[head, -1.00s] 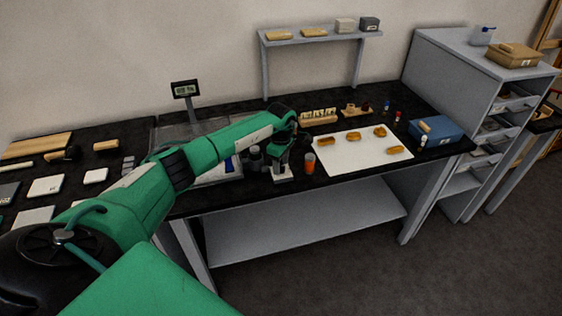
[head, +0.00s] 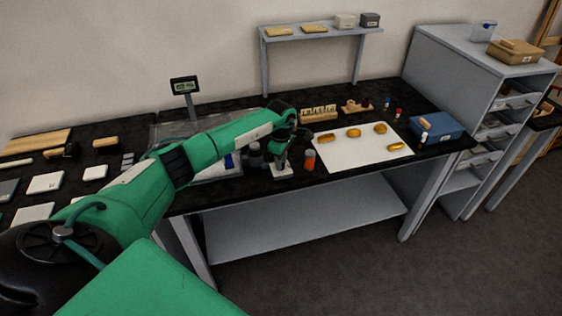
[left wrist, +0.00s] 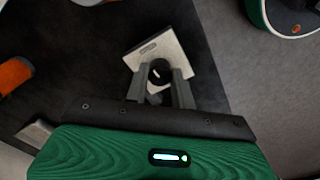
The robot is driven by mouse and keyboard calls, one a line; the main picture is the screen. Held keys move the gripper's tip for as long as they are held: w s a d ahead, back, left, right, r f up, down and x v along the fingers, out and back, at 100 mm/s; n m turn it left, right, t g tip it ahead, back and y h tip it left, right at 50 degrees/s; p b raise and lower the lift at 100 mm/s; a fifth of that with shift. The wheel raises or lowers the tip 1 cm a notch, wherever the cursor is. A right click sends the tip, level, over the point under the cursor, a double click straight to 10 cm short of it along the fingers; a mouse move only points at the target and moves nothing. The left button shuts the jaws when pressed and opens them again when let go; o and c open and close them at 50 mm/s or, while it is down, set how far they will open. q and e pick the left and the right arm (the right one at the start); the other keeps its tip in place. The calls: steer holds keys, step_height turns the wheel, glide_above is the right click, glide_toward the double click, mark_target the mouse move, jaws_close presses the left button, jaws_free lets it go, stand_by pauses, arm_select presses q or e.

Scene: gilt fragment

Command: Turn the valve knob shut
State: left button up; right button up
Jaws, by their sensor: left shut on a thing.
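The valve knob (left wrist: 158,73) is a small dark round knob with a light mark. It sits on a pale square plate (left wrist: 158,48) near the front edge of the black bench. The plate also shows in the head view (head: 283,172), below my left gripper (head: 281,160). In the left wrist view my left gripper (left wrist: 160,85) has one finger on each side of the knob and is shut on it. The fingers and the arm hide most of the knob in the head view. My right gripper is not in view.
An orange jar (head: 309,161) stands just right of the plate. A white sheet (head: 345,158) with several golden pieces lies further right, before a blue box (head: 436,129). Dark cylindrical weights (head: 254,157) stand close to the left. A display (head: 185,86) rises behind my arm.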

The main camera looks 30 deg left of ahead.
arm_select(q)
steer(key=n+b, duration=0.2)
steer(key=n, duration=0.1)
steer(key=shift+f, duration=0.1)
steer(key=n+b, duration=0.1)
steer(key=n, duration=0.3)
steer(key=shift+n+b, duration=0.3)
steer(key=shift+n, duration=0.1)
steer(key=n+b, duration=0.1)
steer(key=n, duration=0.8)
steer(key=shift+n, duration=0.3)
steer(key=o, duration=1)
step_height(320, 180, up, 14)
steer(key=b, duration=0.3)
